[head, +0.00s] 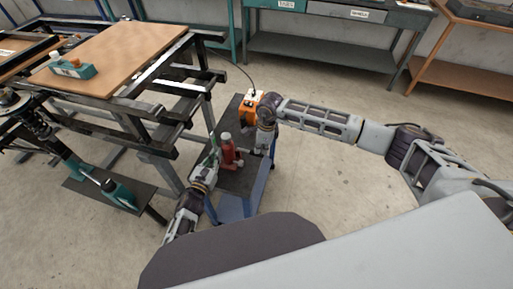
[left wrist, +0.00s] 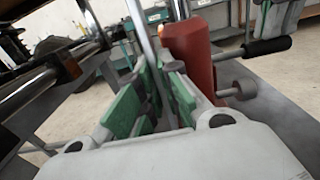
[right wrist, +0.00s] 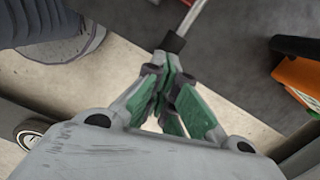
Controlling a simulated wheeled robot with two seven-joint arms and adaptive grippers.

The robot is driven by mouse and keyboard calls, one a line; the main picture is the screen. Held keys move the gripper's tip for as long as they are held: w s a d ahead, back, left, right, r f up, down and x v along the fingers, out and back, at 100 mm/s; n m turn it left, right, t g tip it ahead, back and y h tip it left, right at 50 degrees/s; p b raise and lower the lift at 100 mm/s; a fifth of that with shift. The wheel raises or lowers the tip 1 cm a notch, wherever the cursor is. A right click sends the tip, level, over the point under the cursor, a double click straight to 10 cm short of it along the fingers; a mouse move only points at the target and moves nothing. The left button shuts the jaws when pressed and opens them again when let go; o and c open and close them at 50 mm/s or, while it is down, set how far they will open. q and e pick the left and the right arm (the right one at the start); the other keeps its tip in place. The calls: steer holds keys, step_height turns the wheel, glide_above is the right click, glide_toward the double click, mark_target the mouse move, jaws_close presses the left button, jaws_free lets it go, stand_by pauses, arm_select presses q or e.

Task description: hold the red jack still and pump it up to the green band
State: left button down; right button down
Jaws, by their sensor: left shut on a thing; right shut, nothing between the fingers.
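The red jack (head: 228,156) stands upright on a dark trolley top (head: 243,182); its red body also shows in the left wrist view (left wrist: 190,58). My left gripper (head: 211,155) is at the jack's left side, shut on a thin grey upright rod (left wrist: 146,35) beside the red body. I cannot tell where that rod joins. A pump handle with a black grip (left wrist: 268,47) sticks out from the jack, above a grey knob (left wrist: 238,89). My right gripper (right wrist: 168,65) is shut and empty, its tips at the grip's end (right wrist: 173,43); contact is unclear.
An orange device (head: 251,108) sits at the trolley's far end, near my right wrist. A metal frame with a wooden top (head: 115,55) stands close on the left. Workbenches (head: 320,45) line the back. Floor right of the trolley is free.

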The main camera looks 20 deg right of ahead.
steer(key=shift+s+d+r, duration=0.1)
steer(key=shift+s+d, duration=0.1)
steer(key=shift+d, duration=0.3)
steer(key=shift+s+d+r, duration=0.1)
steer(key=shift+s+d, duration=0.05)
steer(key=shift+d, duration=0.35)
step_height(320, 180, up, 12)
steer(key=d, duration=0.1)
steer(key=shift+s, duration=0.1)
stand_by(1.0)
steer(key=a, duration=0.1)
steer(key=a+f, duration=0.1)
steer(key=w+a, duration=0.1)
steer(key=shift+a+f, duration=0.1)
steer(key=shift+f, duration=0.2)
steer(key=shift+f, duration=0.1)
stand_by(0.4)
